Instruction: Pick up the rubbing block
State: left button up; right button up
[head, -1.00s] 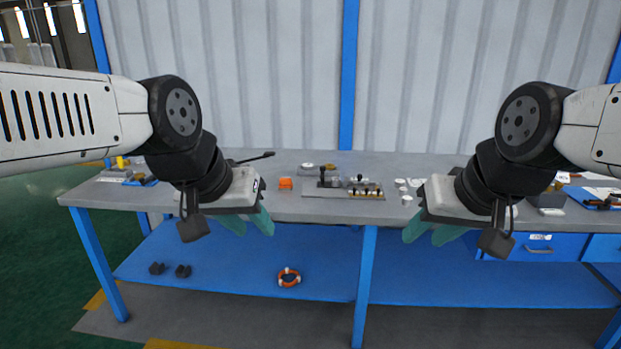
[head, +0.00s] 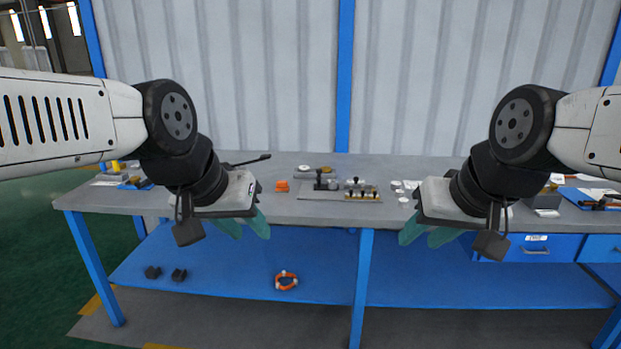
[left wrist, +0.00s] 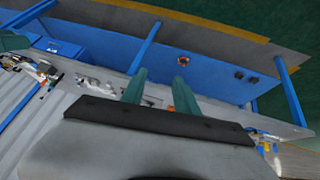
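A small orange block (head: 281,186) lies on the workbench left of a grey plate; I cannot tell for sure that it is the rubbing block. The plate (head: 312,193) carries several dark and brass-coloured parts. My left gripper (head: 243,225) hangs in front of the bench, its two green fingers apart and nothing between them. In the left wrist view the same fingers (left wrist: 160,92) stand apart, with the bench beyond them. My right gripper (head: 425,234) is also in front of the bench, its fingers apart and empty. Both are clear of the orange block.
The grey workbench (head: 120,200) has a blue lower shelf (head: 220,275) holding an orange-and-white ring (head: 286,281) and two dark blocks. Small white round pieces (head: 400,190) lie right of the plate. Tools and papers lie at both bench ends. A corrugated wall stands behind.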

aim_at(282, 186)
jog(key=i, duration=1.45)
jog(key=j+u, duration=0.05)
